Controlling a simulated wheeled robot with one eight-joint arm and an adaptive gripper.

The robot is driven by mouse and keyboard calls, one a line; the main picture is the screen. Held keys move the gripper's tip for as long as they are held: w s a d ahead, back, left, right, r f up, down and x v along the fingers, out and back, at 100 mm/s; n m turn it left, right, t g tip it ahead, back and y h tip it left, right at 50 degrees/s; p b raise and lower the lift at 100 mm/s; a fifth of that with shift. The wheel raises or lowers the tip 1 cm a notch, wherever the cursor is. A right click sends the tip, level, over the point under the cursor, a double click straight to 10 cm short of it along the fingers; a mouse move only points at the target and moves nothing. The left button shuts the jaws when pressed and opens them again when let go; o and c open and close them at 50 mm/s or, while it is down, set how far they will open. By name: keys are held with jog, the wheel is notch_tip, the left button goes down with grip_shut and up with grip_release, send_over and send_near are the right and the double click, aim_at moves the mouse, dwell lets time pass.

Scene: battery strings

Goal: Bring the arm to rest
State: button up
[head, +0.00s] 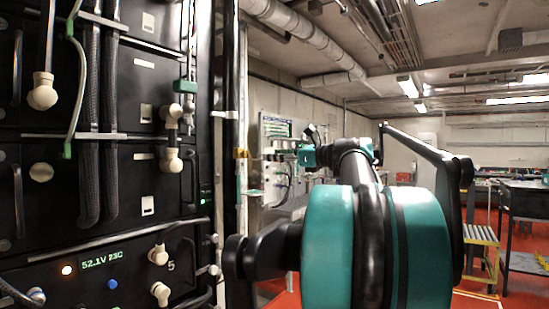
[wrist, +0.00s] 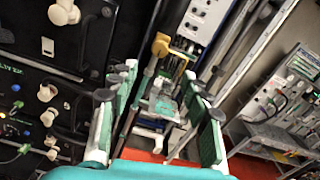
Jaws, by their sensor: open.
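My gripper (wrist: 162,100) is open in the wrist view, its two green-padded fingers spread apart with nothing held between them. In the head view my gripper (head: 284,153) is small and points left, in front of the gap beside the black battery rack (head: 128,181). My arm, black with teal joints, is raised and bent across the middle and right of the head view. A large teal joint in front hides part of the room behind it. The rack stands at the left in both views, apart from the gripper as far as I can tell.
The rack carries pale knobs (head: 158,254), cables and a lit display (head: 102,258). A wall panel (head: 277,130) lies behind the gripper. A yellow step stool (head: 481,240) and a dark workbench (head: 525,200) stand at right. Some red floor between them is clear.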

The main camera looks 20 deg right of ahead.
jog(key=s+a+f+n+g+h, duration=0.1)
jog(key=s+a+f+n+g, duration=0.2)
jog(key=f, duration=0.9)
jog(key=s+a+f+n+g+h, duration=0.25)
jog(key=f+n, duration=0.35)
jog(key=f, duration=0.6)
jog(key=s+a+f+n+g+h, duration=0.15)
jog(key=a+f+n, duration=0.25)
jog(key=f, duration=0.8)
jog(key=s+d+f+n+g+h, duration=0.1)
jog(key=s+d+f+n+h, duration=0.1)
jog(key=s+f+n, duration=0.4)
jog(key=s+d+f+n+g+h, duration=0.1)
jog(key=s+d+f+n+h, duration=0.1)
jog(key=s+f+n+h, duration=0.2)
jog(key=s+f+n, duration=0.1)
jog(key=s+f, duration=0.3)
jog(key=f, duration=0.3)
jog(key=s+f+n, duration=0.2)
jog(key=s+f, duration=0.2)
jog(key=f, duration=0.4)
jog(key=shift+s+d+g+h, duration=0.3)
jog(key=shift+s, duration=0.05)
jog(key=shift+c, duration=0.4)
